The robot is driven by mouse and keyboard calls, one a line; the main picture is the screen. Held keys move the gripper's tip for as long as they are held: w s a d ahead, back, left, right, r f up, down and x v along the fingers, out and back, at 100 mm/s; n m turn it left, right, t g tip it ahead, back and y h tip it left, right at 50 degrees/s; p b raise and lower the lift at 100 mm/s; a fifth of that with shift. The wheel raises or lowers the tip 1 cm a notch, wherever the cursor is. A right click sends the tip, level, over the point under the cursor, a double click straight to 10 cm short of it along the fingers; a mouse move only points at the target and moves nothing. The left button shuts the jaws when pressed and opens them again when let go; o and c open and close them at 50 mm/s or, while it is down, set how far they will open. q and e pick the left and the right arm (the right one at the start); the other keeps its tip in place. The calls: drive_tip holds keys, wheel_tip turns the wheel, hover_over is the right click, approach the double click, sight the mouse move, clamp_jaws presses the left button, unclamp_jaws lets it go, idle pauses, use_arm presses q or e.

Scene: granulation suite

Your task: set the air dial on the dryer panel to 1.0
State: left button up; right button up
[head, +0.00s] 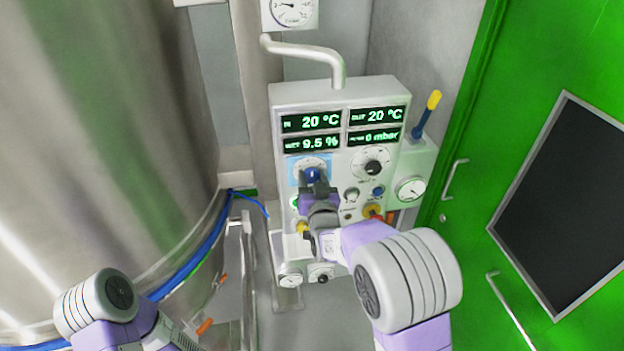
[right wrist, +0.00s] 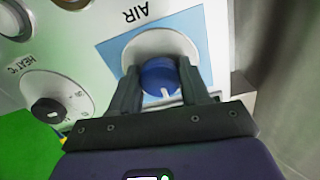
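The dryer panel (head: 375,95) is a pale box with green displays and several dials. The air dial (head: 312,174) is a blue knob on a light blue patch, at the panel's left. It also shows in the right wrist view (right wrist: 160,78), below the upside-down word AIR, with a white mark at its lower side. My right gripper (head: 316,188) is at the dial, its fingers on either side of the knob and seemingly touching it (right wrist: 160,90). The dial's scale numbers cannot be read. My left arm is at the lower left; its gripper is out of view.
The heat dial (right wrist: 47,112), a black knob (head: 372,166), sits beside the air dial. Small knobs and a gauge (head: 410,189) are close to my right arm. A large steel vessel (head: 110,130) fills the left; a green door (head: 560,60) stands at right.

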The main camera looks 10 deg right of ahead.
drive_tip(key=c, duration=0.4)
drive_tip(key=shift+n, duration=0.3)
drive_tip(key=shift+n+b, duration=0.45)
drive_tip(key=shift+n, duration=0.05)
drive_tip(key=n, duration=0.2)
drive_tip(key=shift+n+b, duration=0.3)
drive_tip(key=shift+b, duration=0.05)
drive_tip(key=n, duration=0.3)
drive_tip(key=shift+n, duration=0.3)
drive_tip(key=shift+d+n, duration=0.1)
drive_tip(key=shift+n, duration=1.9)
